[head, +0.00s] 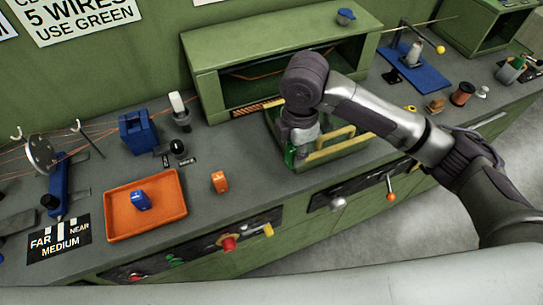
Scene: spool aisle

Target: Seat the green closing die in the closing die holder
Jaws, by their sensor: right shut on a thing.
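My right gripper (297,143) reaches down from the right over the bench, near the green cabinet's open front. It is shut on a small green piece, the green closing die (290,155), of which only part shows beside the fingers. A blue block (137,132) stands on the bench at left, possibly the closing die holder, but I cannot tell for sure. My left gripper is not in view.
An orange tray (177,222) holds a blue die (140,201). An orange die (219,182) lies on the bench to its right. A green cabinet (215,83) stands behind. Levers and knobs line the bench front. Bare bench lies left of my right gripper.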

